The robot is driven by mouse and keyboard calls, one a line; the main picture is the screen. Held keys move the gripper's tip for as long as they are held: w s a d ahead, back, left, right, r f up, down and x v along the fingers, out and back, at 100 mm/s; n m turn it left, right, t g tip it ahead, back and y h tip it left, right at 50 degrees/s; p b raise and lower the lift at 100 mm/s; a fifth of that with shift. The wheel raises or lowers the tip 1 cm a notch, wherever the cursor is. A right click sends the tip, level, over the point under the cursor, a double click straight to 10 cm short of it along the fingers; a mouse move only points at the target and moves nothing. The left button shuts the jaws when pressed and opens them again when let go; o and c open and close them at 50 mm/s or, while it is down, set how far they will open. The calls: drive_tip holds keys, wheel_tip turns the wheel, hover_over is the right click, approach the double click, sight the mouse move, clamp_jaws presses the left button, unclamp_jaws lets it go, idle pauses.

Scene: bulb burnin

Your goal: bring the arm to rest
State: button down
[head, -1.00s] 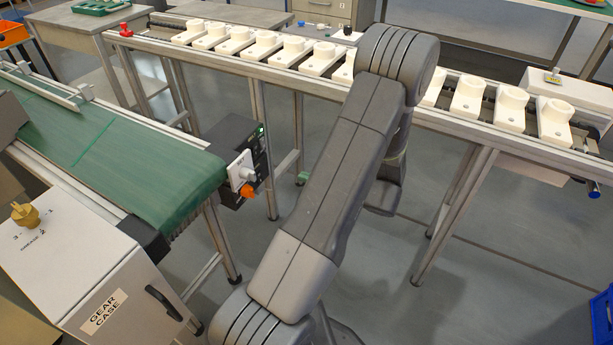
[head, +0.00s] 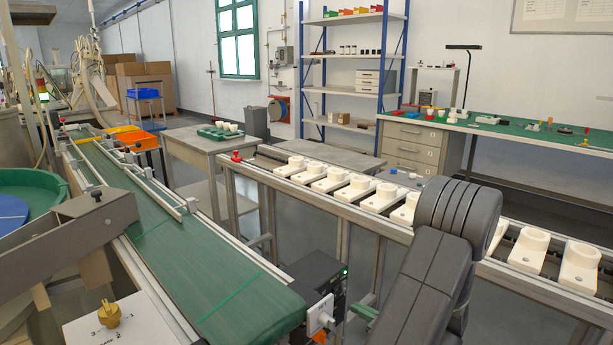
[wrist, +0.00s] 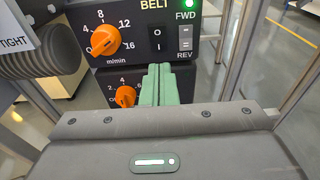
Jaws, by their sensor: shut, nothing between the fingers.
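My gripper (wrist: 158,84) shows in the wrist view with its two green fingers pressed together and nothing between them. The fingers point at the front of the dark belt control box (wrist: 190,50), close to its rocker switch (wrist: 157,40). I cannot tell whether they touch the box. In the head view my grey arm (head: 425,285) rises at the lower right, bent at a large joint, and hides part of the rail behind it. The same control box (head: 318,278) stands at the end of the green belt in the head view.
An orange speed knob (wrist: 105,40) and a second orange knob (wrist: 125,96) are beside the fingers. The green conveyor (head: 190,245) runs along the left. A rail with several white holders (head: 355,190) crosses behind my arm. A bench (head: 510,135) stands at the back right.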

drive_tip(key=p+v, duration=0.1)
drive_tip(key=v, duration=0.5)
drive_tip(key=shift+r, duration=0.15)
drive_tip(key=shift+w+a, duration=0.1)
